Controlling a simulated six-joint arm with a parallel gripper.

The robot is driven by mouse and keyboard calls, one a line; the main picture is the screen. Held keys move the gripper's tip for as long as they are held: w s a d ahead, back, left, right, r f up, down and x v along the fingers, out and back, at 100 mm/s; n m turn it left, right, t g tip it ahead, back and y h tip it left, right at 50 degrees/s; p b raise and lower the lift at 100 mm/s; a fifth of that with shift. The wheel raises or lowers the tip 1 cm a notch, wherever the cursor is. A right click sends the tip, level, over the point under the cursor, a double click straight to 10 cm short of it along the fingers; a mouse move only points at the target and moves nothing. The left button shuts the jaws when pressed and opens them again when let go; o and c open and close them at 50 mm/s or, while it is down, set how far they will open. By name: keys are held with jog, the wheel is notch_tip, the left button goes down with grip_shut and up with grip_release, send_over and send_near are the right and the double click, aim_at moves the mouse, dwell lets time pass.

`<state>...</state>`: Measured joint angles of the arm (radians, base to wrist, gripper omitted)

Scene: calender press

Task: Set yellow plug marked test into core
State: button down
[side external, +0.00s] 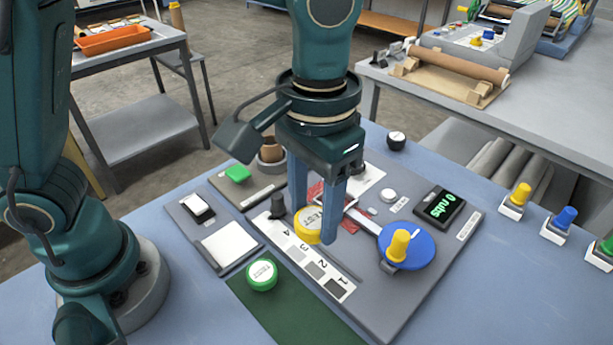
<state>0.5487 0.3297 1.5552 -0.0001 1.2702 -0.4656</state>
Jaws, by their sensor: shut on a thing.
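My gripper (315,225) points down over the grey panel, its blue fingers shut on the yellow plug (306,228). The plug is a short round piece with a pale top bearing partly covered lettering. It is by the numbered strip; I cannot tell whether it touches the panel. A short brown tube (271,150), which may be the core, stands in a grey holder behind and left of my gripper, and its opening is hard to see. A green plug with a white top marked TEST (262,273) sits on the green mat (290,310) at the front.
The grey panel (385,318) carries a blue disc with a yellow knob (400,245), a green-digit display (440,205), a numbered strip (318,264) and a black knob (278,203). Yellow, blue and green buttons (559,220) line the right. The blue table is clear at front left.

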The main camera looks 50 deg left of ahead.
jog(key=w+a+r+n, duration=0.3)
jog(key=w+a, duration=0.8)
jog(key=a, duration=0.3)
jog(key=shift+w+a+f+n, duration=0.25)
jog(key=shift+a+f+n, duration=0.45)
jog(key=shift+a, duration=1)
jog(key=shift+w+a+f+n, duration=0.2)
jog(key=shift+a+f+n, duration=0.25)
jog(key=shift+a+f, duration=0.85)
jog(key=shift+w+a+f+n, duration=0.25)
jog(key=shift+a+f+n, duration=0.25)
jog(key=shift+a, duration=1.55)
jog(key=shift+f, duration=0.15)
jog(key=shift+f, duration=0.55)
jog(key=shift+f, duration=0.6)
